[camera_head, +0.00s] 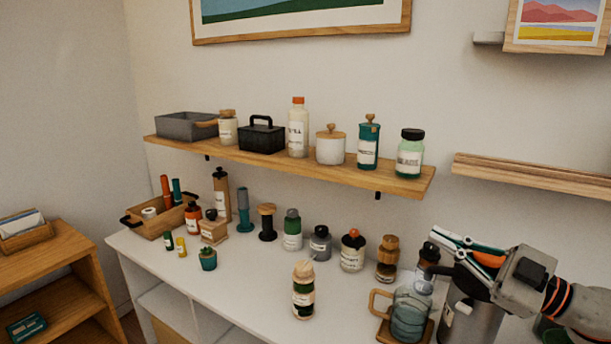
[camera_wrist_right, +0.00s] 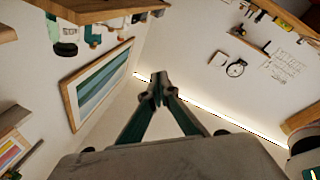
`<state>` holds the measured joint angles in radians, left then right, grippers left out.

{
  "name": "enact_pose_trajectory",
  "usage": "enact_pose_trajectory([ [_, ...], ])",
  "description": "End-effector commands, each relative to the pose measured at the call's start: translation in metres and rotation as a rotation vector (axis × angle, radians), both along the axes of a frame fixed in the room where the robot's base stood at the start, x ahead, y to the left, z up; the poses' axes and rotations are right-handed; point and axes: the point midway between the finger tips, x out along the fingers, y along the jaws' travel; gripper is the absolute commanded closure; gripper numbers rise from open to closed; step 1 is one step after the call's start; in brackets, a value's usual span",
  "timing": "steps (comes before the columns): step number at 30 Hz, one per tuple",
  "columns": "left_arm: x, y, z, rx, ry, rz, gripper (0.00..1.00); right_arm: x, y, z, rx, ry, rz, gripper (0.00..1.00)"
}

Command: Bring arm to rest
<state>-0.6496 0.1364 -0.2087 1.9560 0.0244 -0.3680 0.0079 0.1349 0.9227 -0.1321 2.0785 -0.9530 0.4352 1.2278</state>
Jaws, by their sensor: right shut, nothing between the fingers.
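My right gripper (camera_head: 446,240) comes in from the right in the head view, above the right end of the white counter (camera_head: 245,297). Its fingers are closed together and empty, close to a glass jug (camera_head: 408,312) and a dark bottle top; I cannot tell whether they touch. In the right wrist view the gripper (camera_wrist_right: 158,84) shows its two fingers meeting at the tips, with nothing between them. My left gripper is not in view.
A wooden shelf (camera_head: 285,163) with several jars runs along the wall above the counter. Several bottles and a small plant (camera_head: 208,259) stand on the counter. A grey metal canister (camera_head: 470,318) stands beneath my right gripper. The counter's front left is clear.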

Motion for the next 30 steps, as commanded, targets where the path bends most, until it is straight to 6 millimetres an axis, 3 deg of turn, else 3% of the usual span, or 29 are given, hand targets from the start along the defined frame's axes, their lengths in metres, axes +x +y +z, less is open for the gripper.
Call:
enact_pose_trajectory([
  [5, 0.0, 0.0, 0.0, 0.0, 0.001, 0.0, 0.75, 0.01, -0.017, -0.022, 0.108, -0.07, -0.296, 1.0],
  [8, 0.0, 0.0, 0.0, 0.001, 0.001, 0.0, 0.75, 0.011, -0.037, -0.047, 0.118, -0.052, -0.487, 1.0],
  [13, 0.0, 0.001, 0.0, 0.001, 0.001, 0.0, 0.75, -0.002, -0.074, -0.112, 0.044, 0.08, -0.799, 1.0],
  [17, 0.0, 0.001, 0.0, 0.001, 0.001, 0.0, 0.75, -0.031, -0.098, -0.175, -0.085, 0.248, -0.992, 1.0],
  [21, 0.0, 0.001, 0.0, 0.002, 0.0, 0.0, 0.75, -0.076, -0.112, -0.239, -0.265, 0.452, -1.114, 1.0],
  [24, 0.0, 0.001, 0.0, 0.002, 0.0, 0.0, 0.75, -0.106, -0.116, -0.271, -0.378, 0.568, -1.147, 1.0],
  [30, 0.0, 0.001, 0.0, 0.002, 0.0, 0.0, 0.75, -0.154, -0.116, -0.311, -0.551, 0.737, -1.152, 1.0],
])
